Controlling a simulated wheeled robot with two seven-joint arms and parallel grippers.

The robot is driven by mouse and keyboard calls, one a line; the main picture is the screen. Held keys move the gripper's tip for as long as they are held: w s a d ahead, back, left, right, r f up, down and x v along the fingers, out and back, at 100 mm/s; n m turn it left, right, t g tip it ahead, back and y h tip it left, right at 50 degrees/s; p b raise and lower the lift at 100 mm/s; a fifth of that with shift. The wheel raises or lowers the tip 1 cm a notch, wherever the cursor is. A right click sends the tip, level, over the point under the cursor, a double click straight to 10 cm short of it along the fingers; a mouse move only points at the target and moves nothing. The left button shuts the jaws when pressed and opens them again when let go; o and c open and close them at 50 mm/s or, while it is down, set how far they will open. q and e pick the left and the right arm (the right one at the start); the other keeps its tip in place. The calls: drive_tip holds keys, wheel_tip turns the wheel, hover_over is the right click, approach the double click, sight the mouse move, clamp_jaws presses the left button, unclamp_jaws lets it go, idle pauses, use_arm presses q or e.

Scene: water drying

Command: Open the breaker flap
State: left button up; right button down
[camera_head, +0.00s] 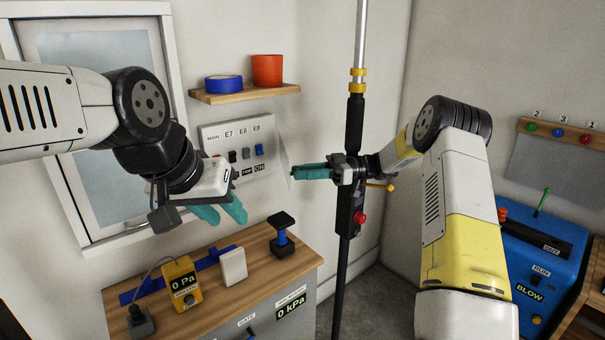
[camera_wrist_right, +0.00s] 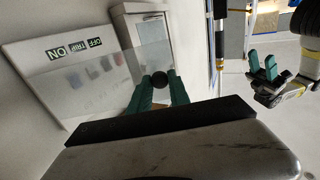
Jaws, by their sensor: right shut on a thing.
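The breaker panel (camera_head: 222,137) is on the wall, with labels MAIN, E7, E8 and E9 above several small switches. Its clear flap (camera_head: 284,158) stands out from the panel's right side and is hard to see in the head view. In the right wrist view the see-through flap (camera_wrist_right: 128,68) lies in front of the switches. My right gripper (camera_head: 295,173) is right of the panel, shut on the flap's dark round knob (camera_wrist_right: 159,78), which shows between the teal fingertips. My left gripper (camera_head: 226,214) is open and empty, below and in front of the panel.
A shelf (camera_head: 245,94) with blue tape and an orange cup is above the panel. A bench (camera_head: 262,262) below holds a yellow gauge (camera_head: 182,283), a white block and a blue-black stand. A vertical pole (camera_head: 354,120) stands close to my right gripper. A blue machine (camera_head: 540,262) is far right.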

drive_tip(key=shift+r, duration=0.1)
drive_tip(key=c, duration=1.2)
unclamp_jaws()
drive_tip(key=shift+c, duration=0.2)
drive_tip(key=s+r, duration=0.2)
drive_tip(key=s, duration=0.6)
drive_tip(key=s+r, duration=0.3)
drive_tip(key=s, duration=0.5)
drive_tip(key=shift+d, duration=0.2)
